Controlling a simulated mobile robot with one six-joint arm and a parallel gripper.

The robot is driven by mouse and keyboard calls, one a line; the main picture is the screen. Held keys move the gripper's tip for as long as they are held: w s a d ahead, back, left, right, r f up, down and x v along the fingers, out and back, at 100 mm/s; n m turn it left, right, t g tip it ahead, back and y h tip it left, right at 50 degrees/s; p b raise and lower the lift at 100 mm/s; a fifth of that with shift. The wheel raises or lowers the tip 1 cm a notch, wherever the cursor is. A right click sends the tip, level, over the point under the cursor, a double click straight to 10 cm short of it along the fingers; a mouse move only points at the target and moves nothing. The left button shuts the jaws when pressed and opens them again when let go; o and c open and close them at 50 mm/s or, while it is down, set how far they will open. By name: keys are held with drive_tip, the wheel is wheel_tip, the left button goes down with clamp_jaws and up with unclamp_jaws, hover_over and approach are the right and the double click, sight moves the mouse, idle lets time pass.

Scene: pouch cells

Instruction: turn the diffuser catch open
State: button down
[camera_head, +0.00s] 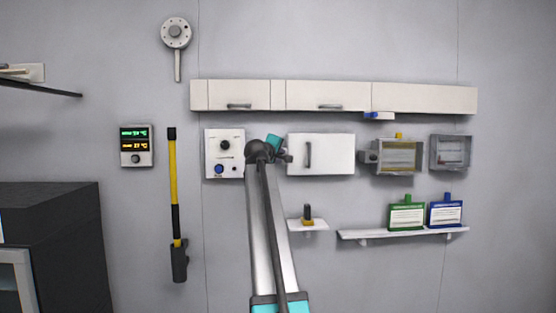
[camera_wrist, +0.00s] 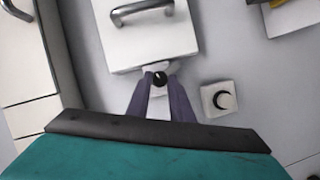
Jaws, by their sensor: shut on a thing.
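A white box-shaped panel with a grey bar handle (camera_head: 325,155), seemingly the diffuser, is on the wall just right of my gripper (camera_head: 286,158). It also shows at the top of the wrist view (camera_wrist: 150,40). The catch, a small black knob (camera_wrist: 159,78) on a white tab, sits at the panel's near edge in the wrist view. My gripper (camera_wrist: 159,82) has its two fingers closed on either side of this knob. In the head view my arm and gripper hide the catch. How far the catch is turned I cannot tell.
A long white cabinet (camera_head: 375,97) runs above. A control panel (camera_head: 224,160) is close on the left. A black knob on a white plate (camera_wrist: 219,99) sits near my fingers. A small shelf (camera_head: 308,225) and a longer shelf (camera_head: 370,236) are below right.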

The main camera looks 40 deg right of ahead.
drive_tip(key=m+y, duration=0.2)
drive_tip(key=m, duration=0.1)
drive_tip(key=shift+d+r+b, duration=0.1)
drive_tip(key=shift+r+b, duration=0.15)
drive_tip(key=shift+b, duration=0.15)
drive_tip(key=shift+s+m, duration=0.1)
drive_tip(key=shift+m, duration=0.2)
drive_tip(key=c, duration=1.6)
unclamp_jaws()
drive_tip(key=shift+f, duration=0.1)
drive_tip(key=shift+o, duration=0.2)
drive_tip(key=b+v, duration=0.4)
drive_tip(key=v, duration=1)
drive_tip(key=shift+d, duration=0.15)
